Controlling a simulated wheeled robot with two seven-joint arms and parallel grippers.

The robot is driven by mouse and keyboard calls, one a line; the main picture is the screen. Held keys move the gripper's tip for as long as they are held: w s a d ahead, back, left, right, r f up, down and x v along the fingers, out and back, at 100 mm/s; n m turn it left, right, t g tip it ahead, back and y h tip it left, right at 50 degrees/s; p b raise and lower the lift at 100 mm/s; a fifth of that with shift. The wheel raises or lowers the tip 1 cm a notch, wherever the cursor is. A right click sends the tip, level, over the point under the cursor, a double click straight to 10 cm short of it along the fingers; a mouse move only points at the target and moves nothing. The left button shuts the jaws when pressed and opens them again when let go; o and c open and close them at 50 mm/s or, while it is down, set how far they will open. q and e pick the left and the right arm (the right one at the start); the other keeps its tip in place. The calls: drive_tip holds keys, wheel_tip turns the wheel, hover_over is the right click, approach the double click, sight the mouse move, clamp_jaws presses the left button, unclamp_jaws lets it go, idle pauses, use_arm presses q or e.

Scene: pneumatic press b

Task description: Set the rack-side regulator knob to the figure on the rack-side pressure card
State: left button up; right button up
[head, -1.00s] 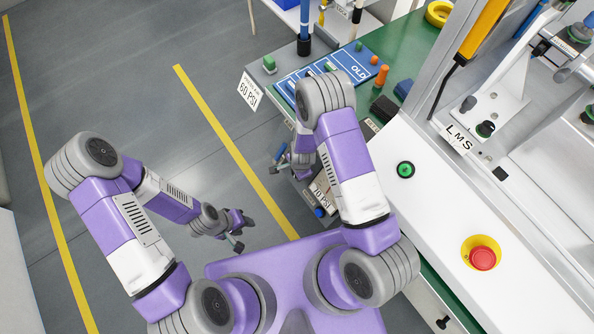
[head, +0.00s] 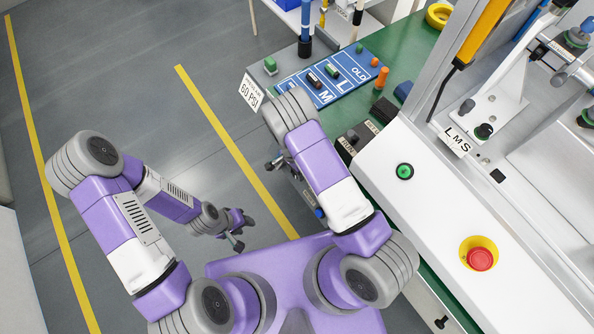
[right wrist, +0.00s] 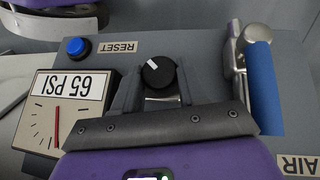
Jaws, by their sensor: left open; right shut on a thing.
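The rack-side regulator knob (right wrist: 160,72) is black and round with a white mark, on a grey panel in the right wrist view. My right gripper (right wrist: 157,84) is shut on it, one finger at each side. Beside it, a square gauge (right wrist: 62,115) has a red needle and an upside-down readout of 65 PSI. The white pressure card (head: 250,92) reads 60 PSI at the table's left corner in the head view. My left gripper (head: 236,238) is open and empty over the floor, apart from the table. My right arm hides the knob in the head view.
A blue RESET button (right wrist: 76,47) and a thick blue AIR handle (right wrist: 262,88) flank the knob on the panel. A blue mat (head: 345,75) with small parts lies on the table. A red emergency button (head: 480,257) sits on the white press. Floor at the left is clear.

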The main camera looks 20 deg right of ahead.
drive_tip(key=o, duration=1.1)
drive_tip(key=shift+c, duration=0.2)
drive_tip(key=r, duration=0.2)
drive_tip(key=r+p, duration=0.1)
drive_tip(key=r, duration=0.2)
drive_tip(key=w+r+p, duration=0.1)
drive_tip(key=r, duration=0.1)
drive_tip(key=shift+a+r, duration=0.25)
drive_tip(key=shift+f, duration=0.1)
